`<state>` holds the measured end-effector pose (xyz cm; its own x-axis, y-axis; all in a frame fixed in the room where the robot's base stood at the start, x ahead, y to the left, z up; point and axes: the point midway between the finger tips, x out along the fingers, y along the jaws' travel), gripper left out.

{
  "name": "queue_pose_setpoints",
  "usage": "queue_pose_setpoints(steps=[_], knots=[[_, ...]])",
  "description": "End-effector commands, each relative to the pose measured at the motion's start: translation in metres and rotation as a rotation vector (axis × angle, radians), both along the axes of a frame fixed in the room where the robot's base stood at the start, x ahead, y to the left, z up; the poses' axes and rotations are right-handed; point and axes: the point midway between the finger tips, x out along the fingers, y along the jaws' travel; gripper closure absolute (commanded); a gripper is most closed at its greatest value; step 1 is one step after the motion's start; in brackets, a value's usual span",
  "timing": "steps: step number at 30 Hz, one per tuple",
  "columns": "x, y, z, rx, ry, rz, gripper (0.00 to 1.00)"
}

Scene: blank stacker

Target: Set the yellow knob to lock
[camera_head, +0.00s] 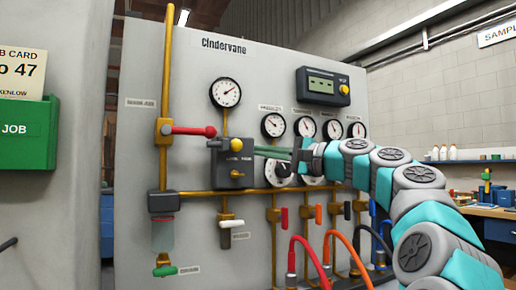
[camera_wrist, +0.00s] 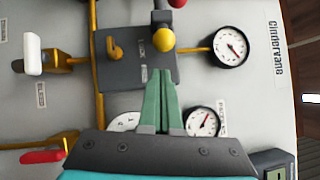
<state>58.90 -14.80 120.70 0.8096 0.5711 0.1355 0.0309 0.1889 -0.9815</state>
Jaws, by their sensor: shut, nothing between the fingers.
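The yellow knob (camera_head: 236,144) is a round ball at the top of a dark grey box (camera_head: 232,180) on the panel. In the wrist view the knob (camera_wrist: 163,40) sits just beyond my fingertips, on the same box (camera_wrist: 135,75). Small lettering is on the box near the knob, too small to read surely. My gripper (camera_head: 258,151) comes in from the right, with its green fingers pointing at the box. In the wrist view the gripper (camera_wrist: 160,72) is shut and empty. Its tips overlap the box's edge in the picture; I cannot tell whether they touch it.
A red-ended lever (camera_head: 190,130) sticks out up and left of the box. A gauge (camera_head: 225,93) stands above it. A gold-coloured hook (camera_wrist: 115,48) is on the same box. Yellow pipes (camera_head: 165,90) run alongside and below. Several gauges and coloured hoses (camera_head: 305,250) are to the right.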

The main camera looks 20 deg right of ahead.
Motion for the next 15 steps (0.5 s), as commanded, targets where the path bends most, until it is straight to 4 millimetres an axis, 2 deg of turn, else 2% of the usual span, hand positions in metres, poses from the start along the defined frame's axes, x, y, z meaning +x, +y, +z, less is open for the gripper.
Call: queue_pose_setpoints(steps=[9, 15], knots=[[-0.053, -0.042, -0.009, 0.003, -0.005, -0.005, 1.00], [-0.075, -0.058, -0.014, 0.003, -0.001, -0.003, 1.00]])
